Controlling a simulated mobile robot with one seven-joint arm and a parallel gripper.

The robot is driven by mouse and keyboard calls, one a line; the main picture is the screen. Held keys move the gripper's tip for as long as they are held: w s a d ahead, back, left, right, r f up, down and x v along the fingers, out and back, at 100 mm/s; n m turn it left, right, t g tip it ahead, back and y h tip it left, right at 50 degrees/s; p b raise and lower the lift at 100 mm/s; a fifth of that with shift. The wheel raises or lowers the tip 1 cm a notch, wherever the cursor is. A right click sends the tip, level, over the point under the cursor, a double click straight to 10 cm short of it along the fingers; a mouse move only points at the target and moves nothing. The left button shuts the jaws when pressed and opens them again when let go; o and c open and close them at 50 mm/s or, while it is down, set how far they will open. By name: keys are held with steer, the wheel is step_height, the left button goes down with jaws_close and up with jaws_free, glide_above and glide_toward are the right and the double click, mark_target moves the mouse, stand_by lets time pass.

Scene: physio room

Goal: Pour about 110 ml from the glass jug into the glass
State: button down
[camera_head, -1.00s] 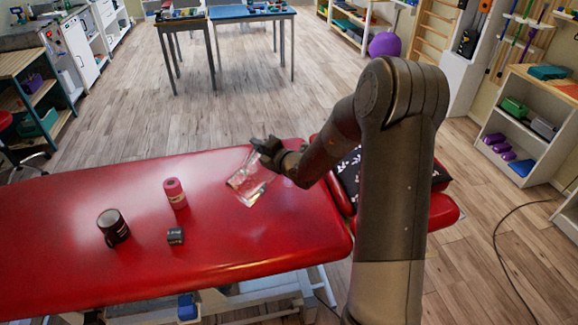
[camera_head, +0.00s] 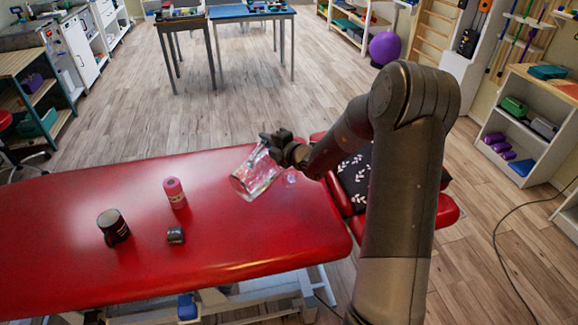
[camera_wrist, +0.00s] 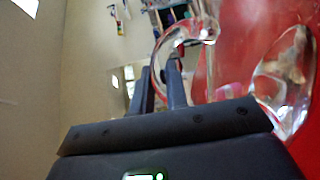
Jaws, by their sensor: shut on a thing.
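My gripper (camera_head: 274,143) is shut on the handle of the clear glass jug (camera_head: 252,178), above the far right part of the red couch. The jug looks tilted, its long axis running from upper right to lower left in the head view. In the wrist view, my gripper's fingers (camera_wrist: 160,85) meet at the clear handle loop, with the jug (camera_wrist: 212,62) beside them. A small clear shape (camera_head: 290,177), probably the glass, shows just right of the jug. Its outline is faint. I cannot make out any liquid level or stream.
On the red couch (camera_head: 80,265) stand a dark mug (camera_head: 114,228), a pink cylinder (camera_head: 175,193) and a small dark item (camera_head: 175,235), left of the jug. A dark patterned cushion (camera_head: 354,180) lies to the right. The couch's front middle is clear.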

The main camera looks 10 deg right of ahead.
mark_target(256, 149)
steer(key=shift+w+d+r+m, duration=0.45)
steer(key=shift+d+r+m, duration=0.05)
steer(key=shift+d, duration=0.15)
steer(key=shift+w+d+r, duration=0.1)
steer(key=shift+w+d, duration=0.05)
steer(key=shift+d, duration=0.05)
steer(key=shift+w+d+r+m+y+p, duration=0.25)
steer(key=shift+d+m+p, duration=0.3)
steer(key=shift+p, duration=0.3)
stand_by(2.0)
steer(key=shift+a, duration=0.2)
steer(key=shift+s+a+f+n, duration=0.35)
steer(key=shift+s+a+n, duration=0.1)
steer(key=shift+a, duration=0.15)
steer(key=shift+s+a+f+n, duration=0.35)
steer(key=shift+a+n, duration=0.05)
steer(key=shift+a, duration=0.2)
steer(key=shift+s+a+f+n, duration=0.15)
steer(key=shift+s+a+n, duration=0.45)
steer(key=shift+a, duration=0.3)
steer(key=shift+s+a+f+n, duration=0.1)
steer(key=shift+s+a+n, duration=0.45)
steer(key=shift+a, duration=0.3)
steer(key=shift+s+a+f, duration=0.1)
steer(key=shift+f, duration=0.05)
